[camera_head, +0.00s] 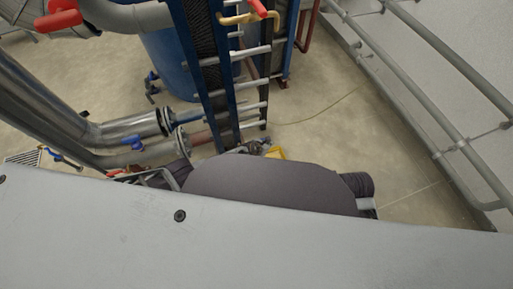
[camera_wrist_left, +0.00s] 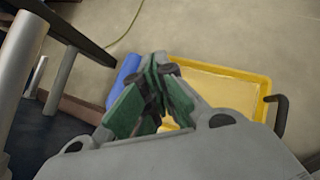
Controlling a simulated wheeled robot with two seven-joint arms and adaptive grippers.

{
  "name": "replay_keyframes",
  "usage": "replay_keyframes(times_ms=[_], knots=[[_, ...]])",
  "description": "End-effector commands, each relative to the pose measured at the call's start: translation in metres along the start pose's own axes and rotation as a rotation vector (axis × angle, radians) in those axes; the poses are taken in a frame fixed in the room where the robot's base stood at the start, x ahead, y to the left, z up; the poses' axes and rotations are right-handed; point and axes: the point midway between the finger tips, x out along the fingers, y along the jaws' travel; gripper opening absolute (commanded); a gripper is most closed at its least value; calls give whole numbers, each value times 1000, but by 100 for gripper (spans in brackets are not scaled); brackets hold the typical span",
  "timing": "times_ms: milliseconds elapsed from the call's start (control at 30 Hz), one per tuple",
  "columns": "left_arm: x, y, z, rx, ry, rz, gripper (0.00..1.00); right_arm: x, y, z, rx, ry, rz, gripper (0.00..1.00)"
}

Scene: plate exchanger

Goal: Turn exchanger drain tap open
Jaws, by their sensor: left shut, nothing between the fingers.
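The plate exchanger (camera_head: 208,75) stands at the top middle of the head view, with blue uprights, dark plates and pale tie bars. I cannot tell for sure which part is its drain tap. A blue cylindrical piece (camera_wrist_left: 124,78) shows just left of my left fingertips in the wrist view, partly hidden by them. My left gripper (camera_wrist_left: 157,66) is shut and empty, its green pads together. It is above the near left edge of a yellow tray (camera_wrist_left: 263,88). In the head view my left gripper (camera_head: 256,147) is mostly hidden behind my own arm. My right gripper is not seen.
Large grey pipes (camera_head: 62,112) run along the left, with a blue-handled valve (camera_head: 132,142) near their flanges. A red-handled valve (camera_head: 260,8) is at the top. Grey rails (camera_head: 423,35) line the wall on the right. The floor (camera_head: 335,135) right of the exchanger is mostly clear.

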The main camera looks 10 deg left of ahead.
Motion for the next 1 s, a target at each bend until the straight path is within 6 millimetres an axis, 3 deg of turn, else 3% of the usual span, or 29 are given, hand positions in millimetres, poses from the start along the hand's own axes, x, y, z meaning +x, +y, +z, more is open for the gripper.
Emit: replay_keyframes(times_ms=[1000], knots=[[-28,-8,-29,-7,2,5,0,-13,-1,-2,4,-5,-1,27]])
